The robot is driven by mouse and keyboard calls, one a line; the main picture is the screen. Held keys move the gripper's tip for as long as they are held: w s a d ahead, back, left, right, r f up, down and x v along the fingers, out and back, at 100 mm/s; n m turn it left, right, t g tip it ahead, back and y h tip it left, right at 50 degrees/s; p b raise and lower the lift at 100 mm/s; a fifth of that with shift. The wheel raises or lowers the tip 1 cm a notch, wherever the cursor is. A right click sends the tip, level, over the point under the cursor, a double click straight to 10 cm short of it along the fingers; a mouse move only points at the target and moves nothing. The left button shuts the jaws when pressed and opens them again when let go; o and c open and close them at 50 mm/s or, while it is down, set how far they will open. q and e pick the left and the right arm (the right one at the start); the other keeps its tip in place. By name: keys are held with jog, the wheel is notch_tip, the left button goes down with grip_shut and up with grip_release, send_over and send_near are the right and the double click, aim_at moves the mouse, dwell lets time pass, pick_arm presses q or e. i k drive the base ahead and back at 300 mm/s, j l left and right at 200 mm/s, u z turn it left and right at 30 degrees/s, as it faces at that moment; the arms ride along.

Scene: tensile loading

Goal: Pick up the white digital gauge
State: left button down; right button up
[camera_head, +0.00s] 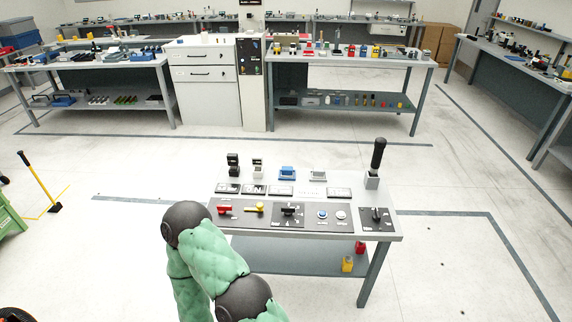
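Small instruments stand along the back of the near table (210,193). One is a white device with a dark top (257,171); another is a low white-grey device (318,175). They are too small for me to tell which is the white digital gauge. Between them sits a blue device (288,173), and a black device (233,166) stands at the left end. A green-sleeved arm of mine with dark joints rises at the bottom, in front of the table's left side. Neither gripper shows, so I see nothing held.
On the near table, a black-handled lever (378,160) stands upright at the right. Labelled plates and a dark control panel (265,222) with knobs and switches fill the front. A lower shelf (300,262) holds red and yellow items. Open floor surrounds the table; benches stand farther back.

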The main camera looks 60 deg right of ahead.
aim_at(256, 159)
jog(key=z, duration=1.9)
jog(key=i+l, duration=0.2)
jog(key=i, duration=0.2)
jog(key=i+l+u, duration=0.1)
jog(key=i+l, duration=0.15)
jog(key=i, duration=0.15)
jog(key=i+l+u, duration=0.1)
jog(key=i+l, duration=0.15)
jog(key=i, duration=0.15)
